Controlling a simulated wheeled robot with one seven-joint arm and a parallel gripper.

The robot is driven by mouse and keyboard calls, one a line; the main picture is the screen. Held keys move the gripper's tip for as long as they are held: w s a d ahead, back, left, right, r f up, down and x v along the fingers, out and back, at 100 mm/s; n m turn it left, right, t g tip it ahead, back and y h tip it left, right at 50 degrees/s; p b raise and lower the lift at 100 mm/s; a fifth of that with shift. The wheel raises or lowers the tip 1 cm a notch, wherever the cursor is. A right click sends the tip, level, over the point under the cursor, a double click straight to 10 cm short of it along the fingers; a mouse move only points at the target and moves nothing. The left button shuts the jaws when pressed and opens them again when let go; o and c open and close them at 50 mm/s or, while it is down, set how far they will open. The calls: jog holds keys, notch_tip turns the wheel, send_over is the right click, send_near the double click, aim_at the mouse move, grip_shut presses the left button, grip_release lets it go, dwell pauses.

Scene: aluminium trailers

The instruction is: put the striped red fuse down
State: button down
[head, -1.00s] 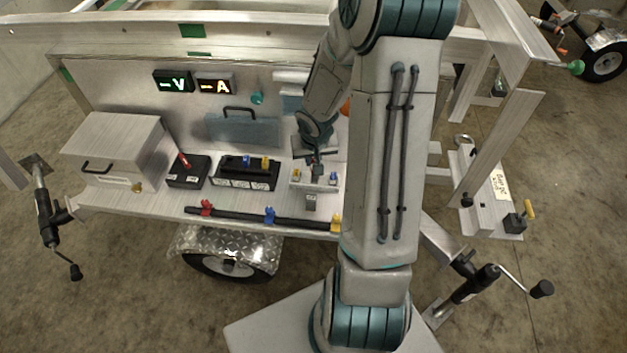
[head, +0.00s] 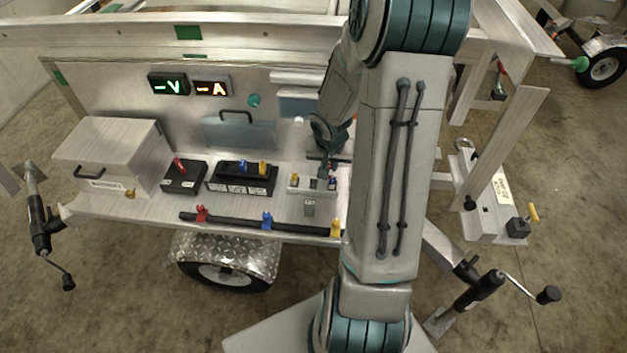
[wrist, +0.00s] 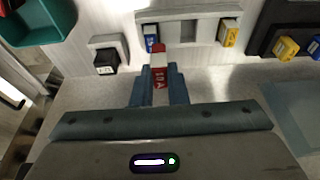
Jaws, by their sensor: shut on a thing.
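The striped red fuse (wrist: 159,73), red with a white band, is between the fingers of my gripper (wrist: 158,88) in the wrist view. My gripper is shut on it. In the head view my gripper (head: 325,171) is low over the right part of the pale fuse holder (head: 310,191), and the fuse is hard to make out there. The holder also shows in the wrist view (wrist: 208,14), with a blue fuse (wrist: 151,40) at its left end and a yellow fuse (wrist: 229,33) at its right. I cannot tell whether the held fuse touches anything.
Left of the holder on the shelf stand a black fuse block (head: 240,181), a black box with a red lever (head: 183,178) and a metal box (head: 112,155). A black bar with coloured clips (head: 235,217) runs along the front. In the wrist view a black switch (wrist: 106,60) is close left of the fingers.

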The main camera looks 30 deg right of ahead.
jog(key=w+a+f, duration=0.1)
jog(key=w+a+f+b, duration=0.1)
jog(key=a, duration=0.1)
jog(key=shift+w+a+f, duration=0.15)
jog(key=shift+w+f, duration=0.2)
jog(key=shift+w, duration=0.05)
jog(key=shift+f+b, duration=0.6)
jog(key=shift+f, duration=1.4)
jog(key=shift+f, duration=0.1)
jog(key=shift+f, duration=0.1)
jog(key=c, duration=1.4)
grip_release()
jog(key=shift+c, duration=0.2)
